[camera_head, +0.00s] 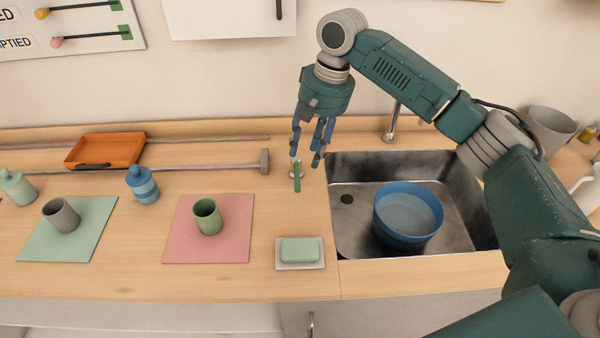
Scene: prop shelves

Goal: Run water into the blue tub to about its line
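The blue tub (408,238) stands in the right part of the metal sink (345,240). A paler, flat surface inside looks like water, below the rim; I cannot make out a separate line. The tap spout (393,122) rises behind the sink, partly hidden by my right arm; no stream is visible. A small green lever (297,178) on a metal base is on the counter left of the sink. My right gripper (307,162) points down just above the lever, its blue fingers apart and empty. I cannot tell whether the left finger touches it. My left gripper is out of view.
A soap dish (300,266) with green soap lies near the sink's left front corner. A green cup (207,217) on a pink mat, a blue bottle (142,185), a long-handled hammer (220,170) and an orange tray (105,150) are further left. A grey pot (553,128) stands right.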

